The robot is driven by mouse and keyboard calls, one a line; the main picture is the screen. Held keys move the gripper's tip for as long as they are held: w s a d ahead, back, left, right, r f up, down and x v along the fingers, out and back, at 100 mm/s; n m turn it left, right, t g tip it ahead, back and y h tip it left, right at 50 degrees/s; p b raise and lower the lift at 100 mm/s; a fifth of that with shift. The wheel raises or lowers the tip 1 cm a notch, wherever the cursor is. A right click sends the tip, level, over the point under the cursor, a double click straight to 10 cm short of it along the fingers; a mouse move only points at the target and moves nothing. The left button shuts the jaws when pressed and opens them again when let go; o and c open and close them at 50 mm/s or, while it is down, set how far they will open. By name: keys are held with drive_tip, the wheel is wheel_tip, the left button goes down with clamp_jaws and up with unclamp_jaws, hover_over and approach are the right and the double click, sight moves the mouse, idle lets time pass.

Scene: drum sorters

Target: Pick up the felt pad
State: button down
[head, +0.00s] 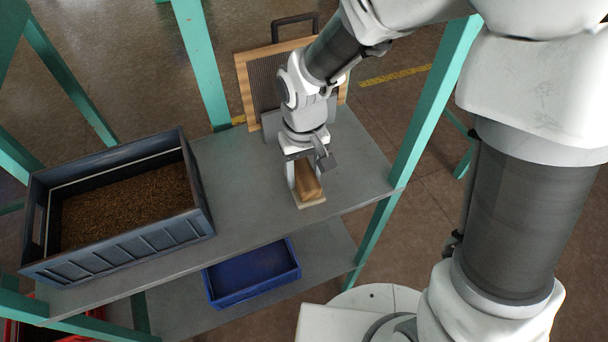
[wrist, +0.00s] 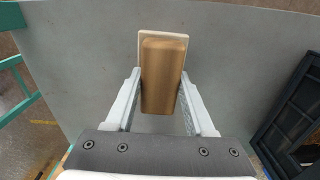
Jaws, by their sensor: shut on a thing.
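The felt pad (head: 308,183) is a brown wooden-looking block with a pale, thin layer under it. It is over the right part of the grey shelf top (head: 250,180). It also shows in the wrist view (wrist: 163,70), lying lengthwise between the fingers, its pale layer sticking out at the far end. My gripper (head: 305,178) comes down from above and is shut on the block's two long sides; in the wrist view both fingers (wrist: 161,85) press on it. I cannot tell whether the pad touches the shelf.
A dark grey crate (head: 120,246) of brown granules stands on the shelf's left. A wood-framed mesh screen (head: 245,88) stands behind my gripper. Green posts (head: 430,100) rise at the shelf's edges. A blue tray (head: 250,274) sits on the lower shelf. The middle of the top is clear.

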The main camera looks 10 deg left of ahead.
sight(305, 176)
drive_tip(key=shift+r, duration=0.15)
drive_tip(key=r, duration=0.4)
drive_tip(key=shift+s+d+r, duration=0.1)
drive_tip(key=shift+s+d, duration=0.05)
drive_tip(key=shift+s, duration=0.1)
drive_tip(key=s+d+r, duration=0.5)
drive_tip(key=s+r, duration=0.1)
drive_tip(key=s, duration=0.3)
drive_tip(key=shift+s+d+r, duration=0.25)
drive_tip(key=shift+s, duration=0.05)
drive_tip(key=c, duration=0.8)
unclamp_jaws()
drive_tip(key=shift+c, duration=0.2)
drive_tip(key=c, duration=0.6)
drive_tip(key=shift+f, duration=0.15)
